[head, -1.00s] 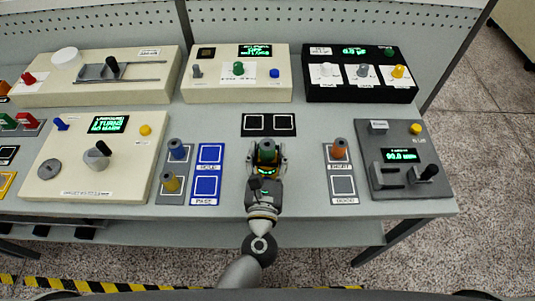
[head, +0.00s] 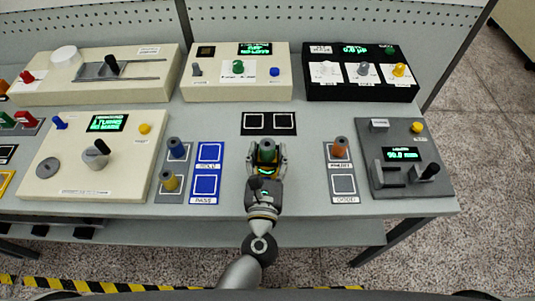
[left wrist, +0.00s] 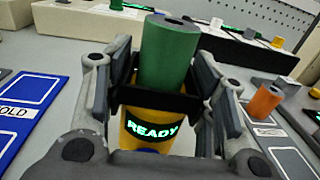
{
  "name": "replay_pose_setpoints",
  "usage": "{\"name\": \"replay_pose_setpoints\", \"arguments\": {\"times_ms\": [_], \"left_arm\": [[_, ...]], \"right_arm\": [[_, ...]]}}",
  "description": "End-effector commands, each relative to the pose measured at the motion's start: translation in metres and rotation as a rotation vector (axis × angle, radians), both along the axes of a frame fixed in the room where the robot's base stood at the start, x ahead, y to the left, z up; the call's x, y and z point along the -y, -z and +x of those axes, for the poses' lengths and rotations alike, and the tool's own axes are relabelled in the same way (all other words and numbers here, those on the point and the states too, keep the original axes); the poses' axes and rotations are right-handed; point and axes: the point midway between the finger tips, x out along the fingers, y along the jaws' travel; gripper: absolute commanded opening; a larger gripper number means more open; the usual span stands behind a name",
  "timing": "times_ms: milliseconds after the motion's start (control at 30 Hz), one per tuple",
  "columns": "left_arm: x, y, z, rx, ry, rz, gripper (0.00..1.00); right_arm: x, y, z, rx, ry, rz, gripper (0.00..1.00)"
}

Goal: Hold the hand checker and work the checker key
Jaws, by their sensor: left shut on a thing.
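The hand checker (left wrist: 143,121) has a yellow body with a black collar. Its small screen reads READY in green. A green hollow cylinder (left wrist: 168,55) stands upright in its collar. A bit of blue (left wrist: 150,151), perhaps the checker key, shows just under the screen, mostly hidden by my gripper. My left gripper (head: 267,153) is shut around the checker, with one finger on each side. In the head view the green cylinder (head: 267,149) shows between the fingers, over the bench middle. My right gripper is in neither view.
An orange spindle (head: 340,147) stands on the right. Control boxes line the back. A black two-square plate (head: 269,123) lies just behind my gripper.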

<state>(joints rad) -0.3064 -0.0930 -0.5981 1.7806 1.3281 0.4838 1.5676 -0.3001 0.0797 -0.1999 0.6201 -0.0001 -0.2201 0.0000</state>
Motion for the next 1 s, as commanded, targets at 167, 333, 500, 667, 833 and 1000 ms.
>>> {"name": "replay_pose_setpoints", "arguments": {"times_ms": [167, 333, 500, 667, 833, 1000], "left_arm": [[0.0001, 0.0018, -0.0005, -0.003, 0.001, 0.001, 0.16], [0.0001, 0.002, -0.0006, -0.004, 0.001, 0.002, 0.16], [0.0, 0.0022, -0.0007, -0.004, 0.001, 0.002, 0.16], [0.0, 0.0024, -0.0008, -0.004, 0.001, 0.002, 0.16], [0.0, 0.0026, -0.0009, -0.005, 0.001, 0.002, 0.16], [0.0, 0.0028, -0.0009, -0.005, 0.001, 0.002, 0.16]], "right_arm": [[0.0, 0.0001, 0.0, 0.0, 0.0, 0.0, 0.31], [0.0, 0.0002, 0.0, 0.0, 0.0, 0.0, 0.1], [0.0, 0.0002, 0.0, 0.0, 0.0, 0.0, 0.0], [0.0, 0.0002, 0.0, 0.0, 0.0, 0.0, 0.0], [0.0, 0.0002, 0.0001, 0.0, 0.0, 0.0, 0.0], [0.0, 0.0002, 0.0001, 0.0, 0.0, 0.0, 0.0]]}}
